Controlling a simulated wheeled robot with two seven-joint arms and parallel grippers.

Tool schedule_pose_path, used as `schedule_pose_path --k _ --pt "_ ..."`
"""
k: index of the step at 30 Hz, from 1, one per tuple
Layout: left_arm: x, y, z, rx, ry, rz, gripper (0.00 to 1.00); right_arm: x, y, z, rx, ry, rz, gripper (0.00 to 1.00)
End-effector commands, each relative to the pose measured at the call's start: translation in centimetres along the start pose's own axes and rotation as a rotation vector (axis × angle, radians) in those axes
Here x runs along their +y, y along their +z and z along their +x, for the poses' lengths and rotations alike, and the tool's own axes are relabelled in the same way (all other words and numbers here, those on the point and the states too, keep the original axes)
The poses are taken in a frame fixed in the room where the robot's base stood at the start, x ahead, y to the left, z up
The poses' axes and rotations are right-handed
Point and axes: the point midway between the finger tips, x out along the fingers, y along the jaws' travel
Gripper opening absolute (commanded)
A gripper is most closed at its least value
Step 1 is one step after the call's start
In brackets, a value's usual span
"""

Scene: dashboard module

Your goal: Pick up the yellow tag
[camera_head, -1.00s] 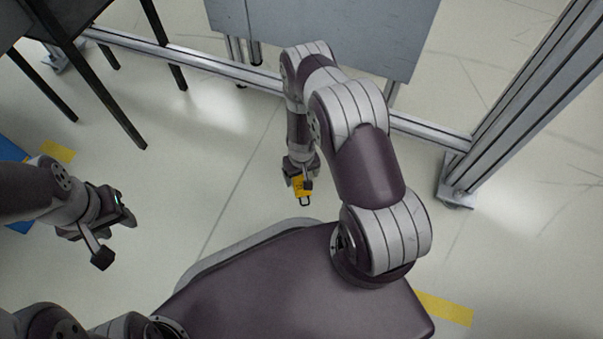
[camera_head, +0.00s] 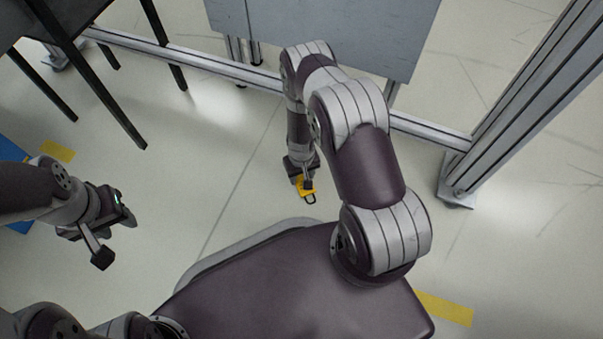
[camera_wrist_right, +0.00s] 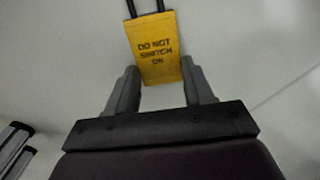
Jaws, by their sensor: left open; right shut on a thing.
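The yellow tag (camera_head: 301,185) is at my right gripper (camera_head: 306,182), in the middle of the head view, in front of the floor. In the right wrist view the tag (camera_wrist_right: 155,47) reads "DO NOT SWITCH ON" and has a dark loop at its top edge. My right gripper (camera_wrist_right: 158,90) is shut on the lower part of the tag, one finger on each side. In the head view the tag's loop points down, and part of the tag is hidden by the gripper. My left gripper (camera_head: 115,235) is open and empty at the left, far from the tag.
A grey panel (camera_head: 325,30) on a metal frame stands at the back. A frame post (camera_head: 520,100) rises at the right. Dark legs (camera_head: 100,75) stand at the upper left. The floor between my two grippers is clear.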

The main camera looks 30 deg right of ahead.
Motion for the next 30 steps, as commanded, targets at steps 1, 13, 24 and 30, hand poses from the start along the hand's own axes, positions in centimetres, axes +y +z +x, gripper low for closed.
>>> schedule_pose_path --k 1,13,24,30 --pt "0.0 -0.1 -0.8 0.0 0.0 0.0 0.41 0.0 -0.1 -1.0 0.001 0.0 0.0 0.09" --pt "0.0 -0.8 -6.7 0.0 0.0 0.0 0.41 4.0 1.9 -7.5 0.001 0.0 0.006 0.09" --pt "0.0 -1.2 -10.0 0.0 0.0 0.0 0.41 10.0 5.0 -11.1 0.001 0.0 0.002 0.09" --pt "0.0 -1.2 -10.0 0.0 0.0 0.0 0.41 10.5 5.2 -11.1 0.001 0.0 -0.001 0.09"
